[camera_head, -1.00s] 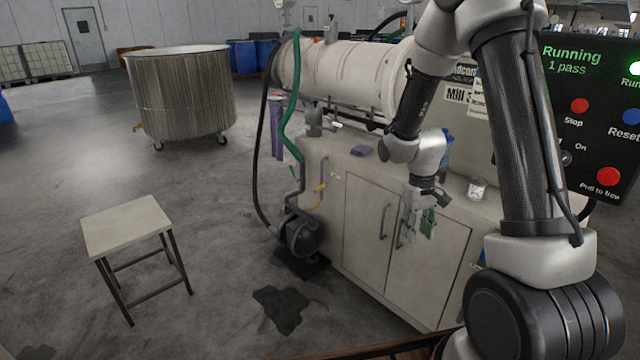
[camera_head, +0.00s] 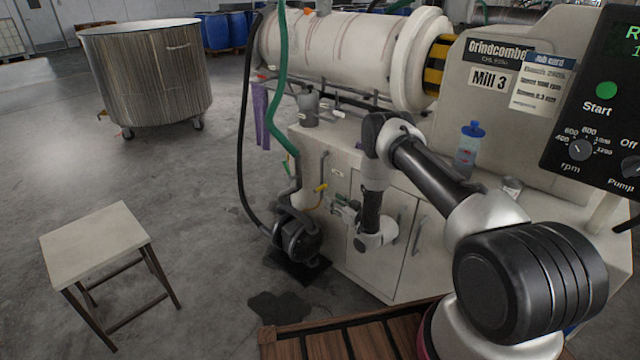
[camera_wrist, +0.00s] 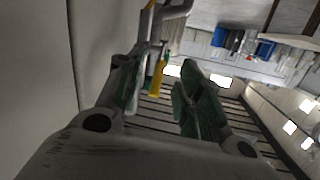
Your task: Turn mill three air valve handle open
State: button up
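The yellow air valve handle (camera_head: 320,188) sits on a thin pipe at the left end of the Mill 3 cabinet, above the pump. In the wrist view the yellow handle (camera_wrist: 158,76) hangs ahead, between the lines of my two fingers and nearer the left one. My gripper (camera_head: 340,206) is just right of the handle, in front of the cabinet side. In the wrist view my gripper (camera_wrist: 160,98) has its green-padded fingers spread, with nothing between the pads that I can see touching. Whether the handle is inside the fingertips or beyond them is hard to tell.
The mill cabinet (camera_head: 352,240) with door handles stands close beside my arm. A black pump (camera_head: 298,238), a green hose (camera_head: 279,100) and a black hose (camera_head: 243,130) are left of the valve. A stool (camera_head: 98,242) stands on open floor further left.

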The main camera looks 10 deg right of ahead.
aim_at(322, 187)
jog(key=shift+t+y, duration=0.3)
jog(key=shift+t, duration=0.3)
jog(key=w+a+r, duration=0.1)
jog(key=w, duration=0.1)
jog(key=w+a+r, duration=0.2)
jog(key=w, duration=0.1)
jog(key=shift+w, duration=0.3)
jog(key=shift+w+a, duration=0.35)
jog(key=shift+w, duration=0.3)
grip_shut()
